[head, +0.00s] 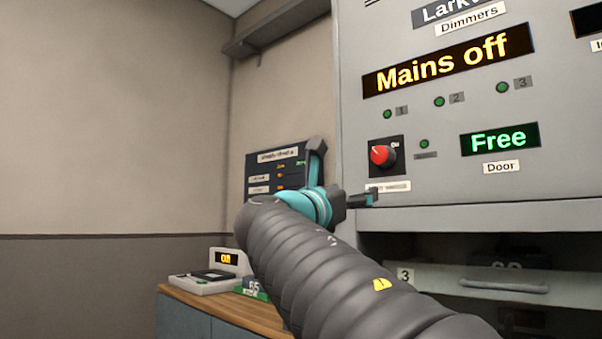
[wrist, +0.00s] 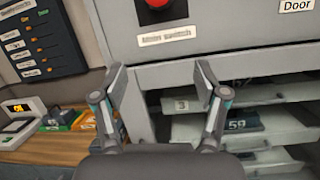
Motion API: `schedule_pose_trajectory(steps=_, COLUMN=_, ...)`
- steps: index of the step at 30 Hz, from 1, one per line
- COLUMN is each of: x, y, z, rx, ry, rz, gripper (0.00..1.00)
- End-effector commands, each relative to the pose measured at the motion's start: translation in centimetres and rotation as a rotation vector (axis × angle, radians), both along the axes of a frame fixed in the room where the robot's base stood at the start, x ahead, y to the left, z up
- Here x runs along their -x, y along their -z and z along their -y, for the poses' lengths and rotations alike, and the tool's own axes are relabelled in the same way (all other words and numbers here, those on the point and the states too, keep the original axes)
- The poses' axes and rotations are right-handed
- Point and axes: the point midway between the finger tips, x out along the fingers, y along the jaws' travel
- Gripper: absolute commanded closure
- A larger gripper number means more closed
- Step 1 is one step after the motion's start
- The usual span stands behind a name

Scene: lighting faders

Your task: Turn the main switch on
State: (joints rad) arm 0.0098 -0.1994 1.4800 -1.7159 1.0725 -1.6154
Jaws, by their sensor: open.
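The main switch (head: 383,156) is a red rotary knob on a black square plate, low on the left of the grey cabinet front. An "On" mark shows at the upper right of its plate. Its lower part also shows at the top of the wrist view (wrist: 156,4), above a label plate. The display (head: 450,62) above it reads "Mains off". My gripper (head: 345,172) is open and empty, just below and left of the knob in the head view. In the wrist view its two fingers (wrist: 160,82) stand apart below the label, and the knob lies beyond them, untouched.
A green "Free" display (head: 499,139) sits over a "Door" label. Open shelves or drawers (head: 480,283) lie below the cabinet's lower edge. A dark fader panel (head: 262,175) hangs on the left wall above a wooden counter (head: 205,308) holding a small device (head: 212,275).

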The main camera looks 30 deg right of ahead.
Motion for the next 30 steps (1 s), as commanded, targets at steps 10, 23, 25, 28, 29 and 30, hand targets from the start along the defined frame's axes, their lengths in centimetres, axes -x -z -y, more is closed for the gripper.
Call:
schedule_pose_trajectory(steps=10, x=-0.2, y=-4.6, z=0.5, rx=0.181, ry=0.103, rz=-0.078, gripper=0.27)
schedule_pose_trajectory(steps=23, x=-2.8, y=-7.4, z=6.9, rx=0.178, ry=0.102, rz=-0.077, gripper=0.27)
schedule_pose_trajectory(steps=25, x=-3.2, y=-7.9, z=7.9, rx=0.177, ry=0.101, rz=-0.076, gripper=0.27)
schedule_pose_trajectory(steps=28, x=-3.7, y=-8.5, z=9.3, rx=0.178, ry=0.1, rz=-0.075, gripper=0.27)
schedule_pose_trajectory(steps=29, x=-3.9, y=-8.6, z=9.6, rx=0.178, ry=0.099, rz=-0.077, gripper=0.27)
schedule_pose_trajectory(steps=30, x=-4.1, y=-8.8, z=10.0, rx=0.177, ry=0.099, rz=-0.076, gripper=0.27)
